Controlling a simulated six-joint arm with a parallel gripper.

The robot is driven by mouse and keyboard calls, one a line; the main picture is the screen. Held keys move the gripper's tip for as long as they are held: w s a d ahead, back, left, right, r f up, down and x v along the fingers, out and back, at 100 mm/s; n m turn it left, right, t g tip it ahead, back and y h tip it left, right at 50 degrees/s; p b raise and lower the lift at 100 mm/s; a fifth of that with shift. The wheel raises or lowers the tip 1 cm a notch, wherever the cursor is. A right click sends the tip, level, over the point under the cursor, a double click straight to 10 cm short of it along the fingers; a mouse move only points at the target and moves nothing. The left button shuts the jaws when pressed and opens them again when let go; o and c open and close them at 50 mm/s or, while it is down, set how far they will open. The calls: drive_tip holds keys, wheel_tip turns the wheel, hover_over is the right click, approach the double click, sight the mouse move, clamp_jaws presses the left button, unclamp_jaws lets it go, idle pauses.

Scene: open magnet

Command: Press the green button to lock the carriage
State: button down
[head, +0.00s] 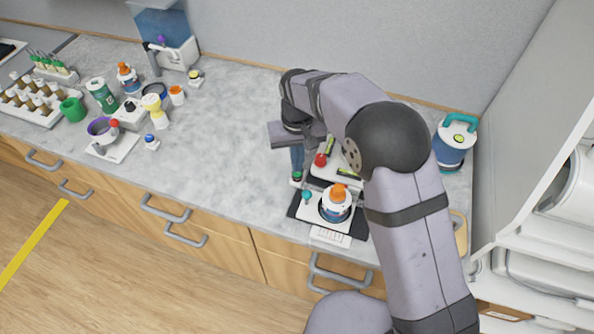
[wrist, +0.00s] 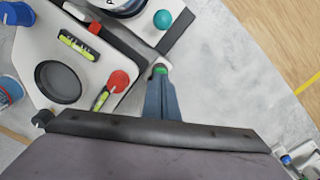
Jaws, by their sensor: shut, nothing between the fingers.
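My gripper (head: 297,172) is shut and empty, pointing down beside the white device. In the wrist view its blue-grey fingers (wrist: 160,84) end right at the green button (wrist: 160,69), covering part of it. I cannot tell whether they touch it. The green button (head: 296,177) also shows just below the fingertips in the head view. The white carriage-like plate (wrist: 92,66) has a red knob (wrist: 119,81), a round dark recess and two yellow-green levels. My arm hides part of it in the head view.
A teal ball knob (wrist: 163,19) stands close to the button. A jar with an orange top (head: 336,203) sits on the device's front part. A blue jar with a teal handle (head: 452,142) stands to the right. The counter (head: 215,135) left of the device is clear.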

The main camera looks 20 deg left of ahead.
drive_tip(key=shift+f+b, duration=0.45)
drive_tip(key=shift+f, duration=0.35)
idle(0.6)
wheel_tip(320, 180, up, 7)
drive_tip(key=p, duration=0.5)
drive_tip(key=shift+p, duration=0.4)
drive_tip(key=shift+d, duration=0.1)
drive_tip(key=s+d+r+m+b, duration=0.1)
drive_tip(key=s+d+m, duration=0.15)
drive_tip(key=d, duration=1.05)
drive_tip(key=s+d+r+m+b, duration=0.15)
drive_tip(key=s+d, duration=0.25)
drive_tip(key=d, duration=0.9)
drive_tip(key=s+d+f+m, duration=0.2)
drive_tip(key=s+d, duration=0.4)
drive_tip(key=s, duration=0.4)
drive_tip(key=shift+d, duration=0.25)
